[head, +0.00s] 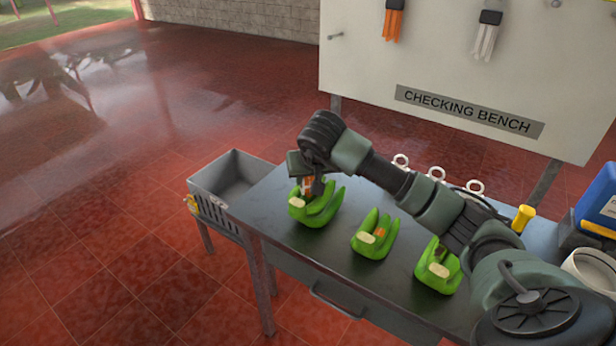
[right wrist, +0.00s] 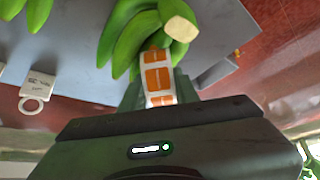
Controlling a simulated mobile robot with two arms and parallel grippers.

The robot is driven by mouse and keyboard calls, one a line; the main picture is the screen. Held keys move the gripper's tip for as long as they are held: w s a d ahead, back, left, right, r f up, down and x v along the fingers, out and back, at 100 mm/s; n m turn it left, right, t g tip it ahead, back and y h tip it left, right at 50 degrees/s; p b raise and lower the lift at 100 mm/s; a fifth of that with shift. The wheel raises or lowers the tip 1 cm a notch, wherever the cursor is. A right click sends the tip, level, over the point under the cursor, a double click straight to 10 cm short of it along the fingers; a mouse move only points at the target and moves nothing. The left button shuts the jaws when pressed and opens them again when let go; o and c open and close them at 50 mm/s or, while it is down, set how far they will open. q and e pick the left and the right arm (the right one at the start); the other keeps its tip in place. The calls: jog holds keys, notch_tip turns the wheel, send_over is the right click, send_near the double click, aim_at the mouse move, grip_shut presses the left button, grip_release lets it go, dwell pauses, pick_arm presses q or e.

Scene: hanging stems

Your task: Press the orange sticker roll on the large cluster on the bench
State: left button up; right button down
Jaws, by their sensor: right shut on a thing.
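Three green banana clusters stand in a row on the dark bench (head: 335,258). The left cluster (head: 325,214) looks the largest. My right gripper (head: 309,184) is at the left cluster, shut on the orange sticker roll (head: 307,188). In the right wrist view the sticker roll (right wrist: 157,76) shows orange labels on a white strip, its far end against or very near the green fruit (right wrist: 130,32); I cannot tell whether they touch. My left gripper is not in view.
A grey crate (head: 203,184) stands at the bench's left end. White ringed tags (head: 437,173) lie along the back edge. A yellow-topped item (head: 523,218), a blue container (head: 598,208) and a white round vessel (head: 592,268) are at right. A signed board (head: 460,75) rises behind.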

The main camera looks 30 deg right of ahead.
jog(key=shift+s+f, duration=0.1)
dwell(0.3)
jog(key=shift+r+p, duration=3.05)
jog(key=shift+r, duration=1.55)
